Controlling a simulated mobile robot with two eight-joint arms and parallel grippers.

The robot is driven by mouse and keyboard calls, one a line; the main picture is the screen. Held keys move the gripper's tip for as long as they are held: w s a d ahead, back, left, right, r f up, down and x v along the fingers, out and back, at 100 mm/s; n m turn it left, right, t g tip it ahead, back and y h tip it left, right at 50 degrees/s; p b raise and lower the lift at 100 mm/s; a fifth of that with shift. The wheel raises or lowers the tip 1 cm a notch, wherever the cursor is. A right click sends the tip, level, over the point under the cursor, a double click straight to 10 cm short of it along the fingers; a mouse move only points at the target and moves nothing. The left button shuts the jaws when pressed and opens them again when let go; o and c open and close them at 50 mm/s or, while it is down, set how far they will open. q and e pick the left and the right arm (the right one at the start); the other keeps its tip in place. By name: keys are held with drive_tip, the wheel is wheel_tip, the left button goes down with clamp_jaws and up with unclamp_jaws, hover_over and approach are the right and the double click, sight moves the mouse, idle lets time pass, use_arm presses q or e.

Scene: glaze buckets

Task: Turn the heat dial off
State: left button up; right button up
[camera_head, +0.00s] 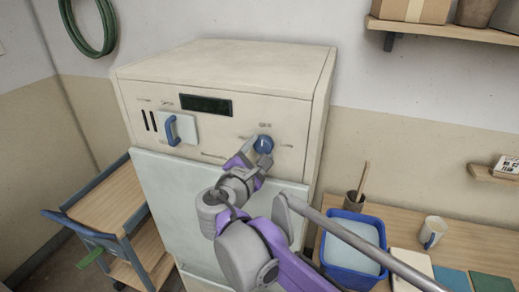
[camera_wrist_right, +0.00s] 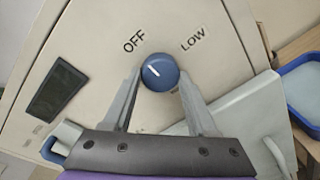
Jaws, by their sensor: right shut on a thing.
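The heat dial (camera_head: 264,144) is a round blue knob on the upper front panel of the cream kiln-like cabinet (camera_head: 215,70). It also shows in the right wrist view (camera_wrist_right: 160,72), with a short white line pointing up and left, roughly toward the OFF mark (camera_wrist_right: 134,40). The LOW mark (camera_wrist_right: 193,39) is up and right of the dial. My right gripper (camera_head: 256,157) is shut on the dial, one finger on each side. My left gripper is not in view.
A blue handle (camera_head: 171,130) and a dark display (camera_head: 206,104) are left of the dial. A wooden cart (camera_head: 110,195) stands at left. At right, a table holds a blue bucket (camera_head: 351,276), a mug (camera_head: 432,233) and a brush pot (camera_head: 354,201). Wall shelves (camera_head: 450,30) are upper right.

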idle(0.4)
drive_tip(key=o, duration=1.4)
drive_tip(key=shift+c, duration=0.2)
drive_tip(key=f+b+v, duration=0.1)
drive_tip(key=v, duration=0.9)
drive_tip(key=shift+s+r, duration=0.4)
drive_tip(key=shift+r, duration=0.1)
drive_tip(key=shift+a, duration=0.15)
